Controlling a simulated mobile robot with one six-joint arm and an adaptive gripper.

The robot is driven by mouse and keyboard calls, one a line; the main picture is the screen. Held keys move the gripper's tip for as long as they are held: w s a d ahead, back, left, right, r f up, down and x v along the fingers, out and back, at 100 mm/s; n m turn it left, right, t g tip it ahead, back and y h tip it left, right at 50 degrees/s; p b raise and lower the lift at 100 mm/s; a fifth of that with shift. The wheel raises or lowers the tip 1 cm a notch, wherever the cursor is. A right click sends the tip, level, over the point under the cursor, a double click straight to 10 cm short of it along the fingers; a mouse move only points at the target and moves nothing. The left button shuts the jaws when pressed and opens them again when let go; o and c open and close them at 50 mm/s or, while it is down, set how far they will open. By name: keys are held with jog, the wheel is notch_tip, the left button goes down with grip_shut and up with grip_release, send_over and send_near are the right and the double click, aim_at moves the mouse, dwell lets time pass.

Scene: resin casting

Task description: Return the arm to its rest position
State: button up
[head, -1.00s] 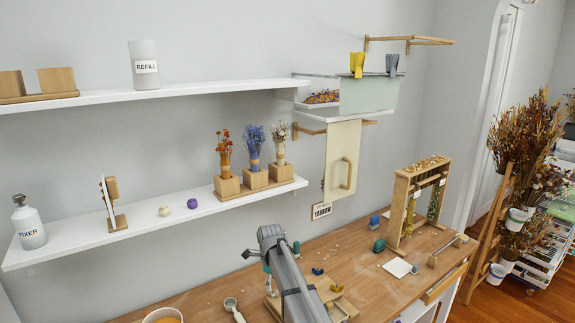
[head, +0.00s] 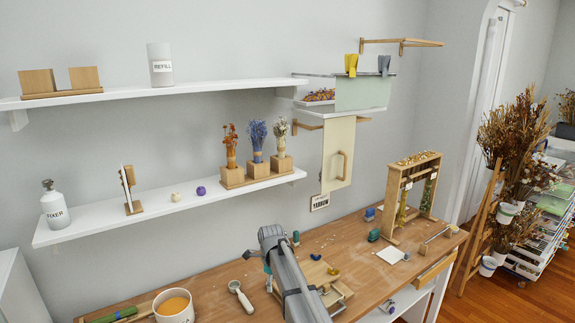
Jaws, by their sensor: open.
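My arm rises from the bottom centre of the head view, in front of the wooden workbench (head: 228,262). The gripper end (head: 270,243) is at the top of the arm, with a dark finger sticking out to its left. It appears empty. The fingertips are mostly hidden behind the arm, and their gap does not show clearly.
A wooden rack (head: 412,190) stands to the right. White shelves (head: 150,213) with a fixer bottle (head: 55,206) and flower vases (head: 256,158) are on the wall.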

jog(key=s+d+f+n+b, duration=0.3)
jog(key=s+d+n, duration=0.7)
jog(key=s+d, duration=0.1)
jog(key=s+d+f+n+b, duration=0.4)
jog(key=s+d+n, duration=0.7)
jog(key=s, duration=0.3)
jog(key=shift+s, duration=0.2)
jog(key=shift+f, duration=0.1)
dwell(0.6)
